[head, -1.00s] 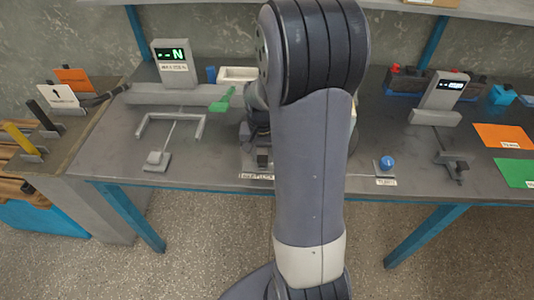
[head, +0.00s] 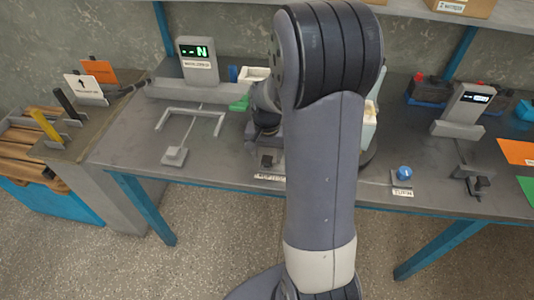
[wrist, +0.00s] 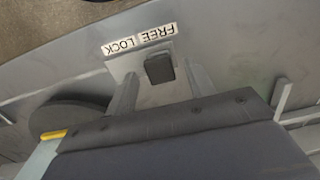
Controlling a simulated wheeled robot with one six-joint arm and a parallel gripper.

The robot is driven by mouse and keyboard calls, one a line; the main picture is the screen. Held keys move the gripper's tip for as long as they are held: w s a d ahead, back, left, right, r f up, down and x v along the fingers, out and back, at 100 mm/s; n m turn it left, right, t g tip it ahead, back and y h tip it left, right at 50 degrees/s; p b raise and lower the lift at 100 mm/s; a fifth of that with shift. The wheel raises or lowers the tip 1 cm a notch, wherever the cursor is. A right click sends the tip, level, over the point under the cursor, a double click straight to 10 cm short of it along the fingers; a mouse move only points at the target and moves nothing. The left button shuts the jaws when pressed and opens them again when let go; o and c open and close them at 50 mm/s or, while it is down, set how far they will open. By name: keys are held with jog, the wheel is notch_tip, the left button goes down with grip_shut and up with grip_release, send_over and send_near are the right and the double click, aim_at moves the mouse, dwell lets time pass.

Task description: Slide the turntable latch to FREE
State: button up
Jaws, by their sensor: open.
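The turntable latch is a small black knob (wrist: 159,68) on a light grey plate, under an upside-down label (wrist: 140,39) with FREE on the right and LOCK on the left in the wrist view. The knob sits closer to the FREE side of the plate. My gripper (wrist: 163,88) is open, with one finger on each side of the knob; I cannot tell if either touches it. A dark round disc (wrist: 72,116), perhaps the turntable, lies at left in the wrist view.
A grey wire-like frame (head: 190,112) and a display reading N (head: 197,60) stand left. A blue knob (head: 404,173) and another display post (head: 467,103) stand right. The bench front edge runs close to the latch.

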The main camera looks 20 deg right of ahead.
aim_at(267, 159)
notch_tip(267, 159, up, 11)
dwell(0.5)
jog(key=shift+f, duration=0.1)
notch_tip(267, 159, down, 11)
jog(key=shift+r, duration=0.2)
jog(key=shift+d+f, duration=0.1)
jog(key=shift+f, duration=0.05)
jog(key=shift+s+d, duration=0.2)
dwell(0.4)
